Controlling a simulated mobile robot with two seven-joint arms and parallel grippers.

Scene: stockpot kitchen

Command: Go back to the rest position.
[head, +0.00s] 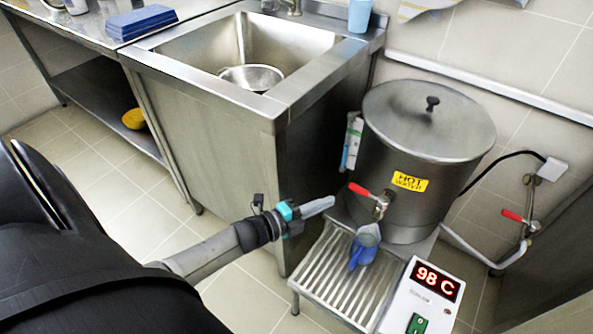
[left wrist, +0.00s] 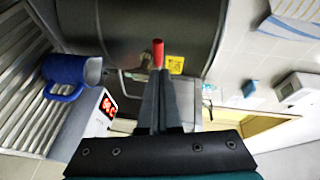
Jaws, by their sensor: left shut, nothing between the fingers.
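My left gripper (head: 330,203) is shut and empty, just left of the red tap lever (head: 358,189) on the hot-water pot (head: 395,195). In the left wrist view its closed fingertips (left wrist: 158,74) point at the lever (left wrist: 158,53), which shows just past them; I cannot tell whether they touch. A blue jug (head: 366,240) is below the tap on the slatted stand (head: 318,280), and it also shows in the left wrist view (left wrist: 66,76). My right gripper is not in view.
A control box (head: 420,300) reading 98 C stands right of the slatted stand. A steel sink (head: 240,45) with a bowl (head: 251,77) is behind and left. A second red-handled valve (head: 513,216) is on the right wall pipe. Tiled floor (head: 140,225) is open on the left.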

